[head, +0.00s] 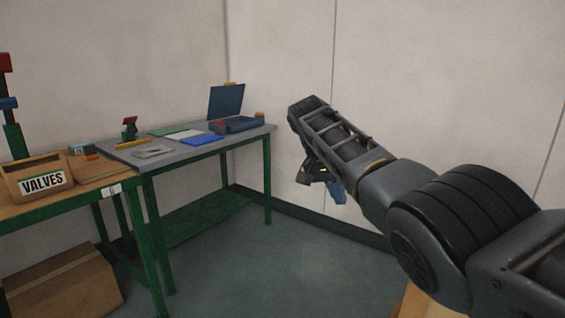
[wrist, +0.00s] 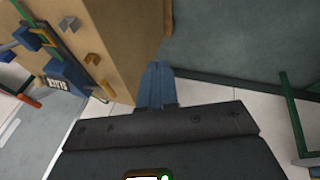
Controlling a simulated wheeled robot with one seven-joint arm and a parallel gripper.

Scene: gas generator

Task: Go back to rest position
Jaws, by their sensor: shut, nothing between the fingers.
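My arm reaches in from the right in the head view, and my gripper (head: 337,190) hangs below its far end, in front of the pale wall. In the wrist view my gripper (wrist: 158,75) shows two blue fingers pressed together with nothing between them. It is in free air and apart from the tables. The fingers point toward the floor and the lower edge of a wall or panel.
A grey-topped table (head: 185,152) with green legs stands at the back, bearing an open blue case (head: 226,102). A wooden bench (head: 75,190) at left holds a VALVES box (head: 38,180). A cardboard box (head: 65,283) sits below. The wrist view shows a tan panel (wrist: 120,40) close by.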

